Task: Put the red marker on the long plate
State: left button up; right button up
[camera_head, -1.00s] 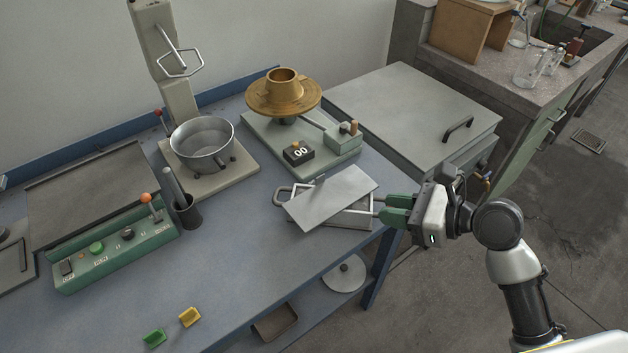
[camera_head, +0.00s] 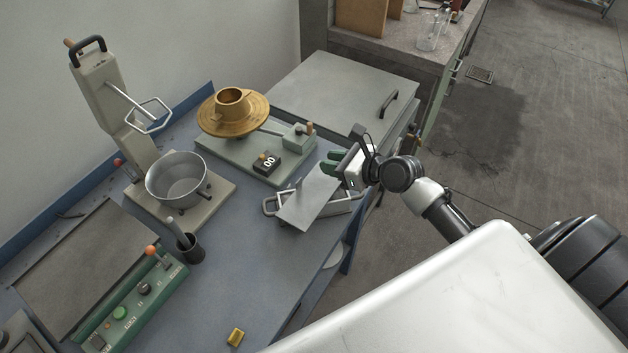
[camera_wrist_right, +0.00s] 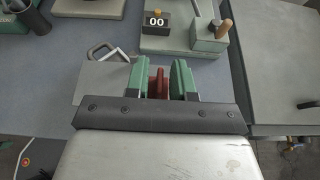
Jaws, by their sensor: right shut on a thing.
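The long grey plate (camera_head: 308,197) lies at an angle across a shallow metal tray with handles (camera_head: 268,203), near the bench's right edge. It also shows left of the fingers in the right wrist view (camera_wrist_right: 98,82). My right gripper (camera_head: 334,162) is at the plate's far right end. In the right wrist view its green fingers (camera_wrist_right: 162,82) are shut on the red marker (camera_wrist_right: 157,86), which is partly hidden between them. In the head view the marker is hidden. I cannot tell whether it touches the plate. My left gripper is not in view.
A brass wheel on a stand (camera_head: 232,112) and a black counter block (camera_head: 267,162) stand behind the tray. A metal bowl (camera_head: 177,180), a dark cup (camera_head: 189,247) and a green control box (camera_head: 130,308) are left. A yellow block (camera_head: 236,337) lies in front. The middle bench is clear.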

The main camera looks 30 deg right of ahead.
jog(key=a, duration=0.1)
jog(key=a+f, duration=0.1)
jog(key=a, duration=0.1)
jog(key=a+f, duration=0.1)
jog(key=shift+w+a+f, duration=0.15)
jog(key=shift+w+a, duration=0.1)
jog(key=shift+w, duration=0.15)
jog(key=shift+a+f, duration=0.1)
jog(key=shift+f, duration=0.15)
notch_tip(320, 180, down, 4)
jog(key=shift+r, duration=0.25)
jog(key=shift+f, duration=0.2)
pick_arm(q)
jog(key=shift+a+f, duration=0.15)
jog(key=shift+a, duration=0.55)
pick_arm(e)
jog(key=shift+f+b, duration=0.15)
jog(key=shift+b, duration=0.15)
jog(key=o, duration=0.9)
